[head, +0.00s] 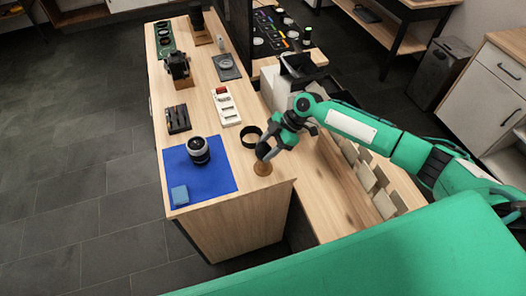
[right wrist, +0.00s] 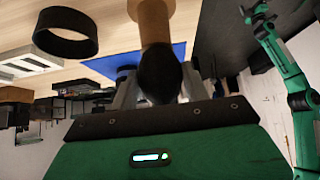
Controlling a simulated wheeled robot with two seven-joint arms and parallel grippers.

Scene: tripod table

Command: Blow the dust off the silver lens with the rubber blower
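The silver lens (head: 199,150) stands upright on the blue mat (head: 222,180). Dust on it is too small to make out. The black rubber bulb of the blower (right wrist: 160,72) shows in the right wrist view, in front of a tan wooden post. My right gripper (head: 268,151) is low over a small round wooden stand (head: 262,169), right of the mat. In the right wrist view its grey fingers (right wrist: 158,92) lie on both sides of the bulb; whether they press on it is hidden. My left gripper (right wrist: 258,14) shows only small and dark in that view.
A black ring (head: 250,136) stands beside my right gripper and also shows in the right wrist view (right wrist: 66,33). A white tray (head: 227,107) and a black tool holder (head: 177,119) stand behind the mat.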

